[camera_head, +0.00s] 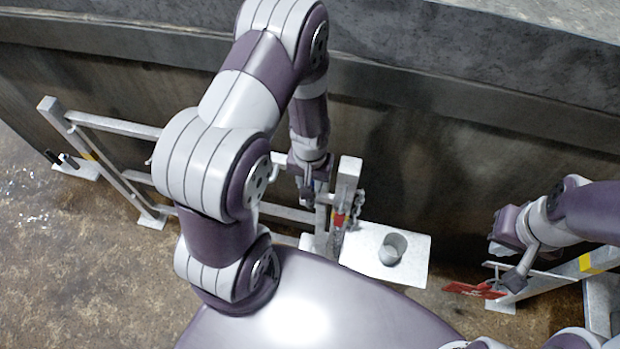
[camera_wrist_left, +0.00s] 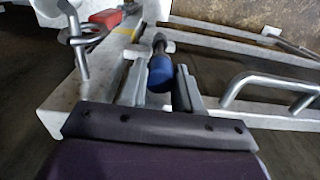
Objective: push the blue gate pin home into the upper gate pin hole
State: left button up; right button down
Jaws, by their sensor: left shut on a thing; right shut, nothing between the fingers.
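The blue gate pin (camera_wrist_left: 161,73) sits between the fingers of my left gripper (camera_wrist_left: 162,88) in the left wrist view. Its blue grip faces the camera and a dark collar lies beyond it, towards the pale gate frame (camera_wrist_left: 62,98). The upper gate pin hole is hidden, and I cannot tell how deep the pin is in it. In the head view my left gripper (camera_head: 309,190) points down beside the gate post (camera_head: 348,172) and is shut on the pin. My right gripper (camera_head: 499,247) is shut and empty at the right, above a red piece (camera_head: 473,290).
A pale plate (camera_head: 412,266) with a grey cup (camera_head: 392,249) lies right of the post. A bent metal handle (camera_wrist_left: 268,82) is at the right of the wrist view. A metal hook (camera_wrist_left: 76,42) and red part (camera_wrist_left: 105,17) are at upper left. A dark wall (camera_head: 430,150) stands behind.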

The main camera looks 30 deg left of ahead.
pick_arm(q)
jog(key=shift+f+b, duration=1.95)
jog(key=shift+f, duration=0.95)
jog(key=o, duration=1.1)
jog(key=shift+c, duration=0.4)
jog(key=shift+r, duration=0.1)
notch_tip(320, 180, up, 7)
jog(key=p, duration=0.7)
